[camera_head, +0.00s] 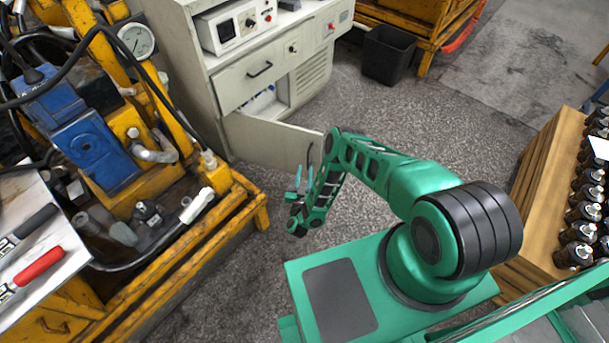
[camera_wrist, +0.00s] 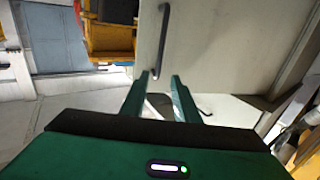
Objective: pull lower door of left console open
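The grey console (camera_head: 205,90) stands at the top centre of the head view. Its lower door (camera_head: 268,142) is swung well out, showing part of the compartment behind it. The door also fills the upper right of the wrist view (camera_wrist: 225,50). Its dark bar handle (camera_wrist: 163,35) shows there, with its lower end close to my fingertips. My gripper (camera_head: 299,178) is beside the free end of the door. In the wrist view its fingers (camera_wrist: 160,76) are apart with a gap between them. Whether a finger touches the handle or door I cannot tell.
The closed drawer (camera_head: 245,80) with its own handle is above the compartment. A yellow machine frame (camera_head: 225,210) stands at the left. A black bin (camera_head: 388,54) is right of the console. A wooden crate of bottles (camera_head: 545,185) is at the right. Grey floor between is clear.

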